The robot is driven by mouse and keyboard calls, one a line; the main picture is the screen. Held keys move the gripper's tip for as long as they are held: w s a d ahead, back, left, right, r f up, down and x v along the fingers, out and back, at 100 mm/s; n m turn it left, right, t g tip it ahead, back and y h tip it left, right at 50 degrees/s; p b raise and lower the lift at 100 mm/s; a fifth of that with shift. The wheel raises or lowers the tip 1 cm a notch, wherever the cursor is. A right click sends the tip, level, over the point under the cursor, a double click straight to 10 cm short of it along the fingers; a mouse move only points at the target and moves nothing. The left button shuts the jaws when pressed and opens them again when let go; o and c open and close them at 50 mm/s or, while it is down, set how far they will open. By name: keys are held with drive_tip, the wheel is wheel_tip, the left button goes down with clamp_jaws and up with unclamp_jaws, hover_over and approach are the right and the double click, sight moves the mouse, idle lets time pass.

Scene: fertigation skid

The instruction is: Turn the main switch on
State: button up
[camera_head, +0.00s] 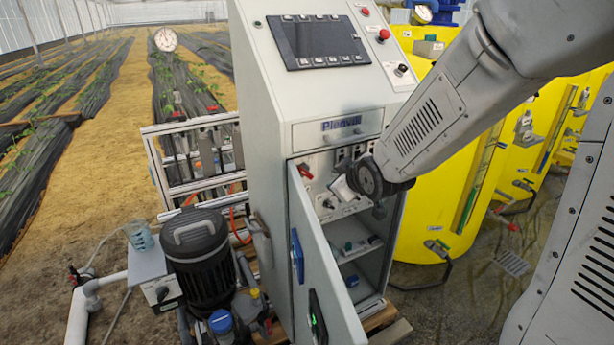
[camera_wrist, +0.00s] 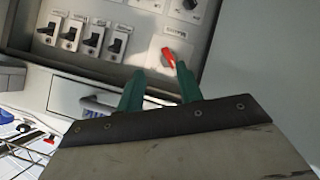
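The main switch is a red handle on a light square plate in the wrist view (camera_wrist: 168,57); it also shows in the head view (camera_head: 306,171), inside the open cabinet at the upper left of its panel. In the wrist view the handle is tilted. My gripper (camera_wrist: 160,68) has two green fingers spread apart with nothing between them. The handle lies just beyond the fingertips, nearer the right one; I cannot tell whether they touch. In the head view my gripper (camera_head: 343,188) is in the cabinet opening, its fingers not clearly visible.
Several black breakers (camera_wrist: 92,40) sit beside the switch. The grey cabinet (camera_head: 262,110) has its door (camera_head: 322,265) open toward the front. A drawer-like front with a logo (camera_head: 338,128) is above the opening. Yellow tanks (camera_head: 440,200) stand right; a black pump (camera_head: 197,255) stands left.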

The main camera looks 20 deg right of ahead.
sight(305, 174)
drive_tip(key=w+a+f+n+t+y, duration=0.1)
drive_tip(key=w+f+t, duration=0.1)
drive_tip(key=w, duration=0.2)
drive_tip(key=w+a+f+n+t+y, duration=0.1)
drive_tip(key=w+f+n+t, duration=0.1)
drive_tip(key=w, duration=0.3)
drive_tip(key=w+a+f+n+t+y, duration=0.1)
drive_tip(key=w+a+f+t, duration=0.1)
drive_tip(key=w, duration=0.3)
drive_tip(key=shift+a, duration=0.1)
drive_tip(key=shift+s, duration=0.1)
clamp_jaws()
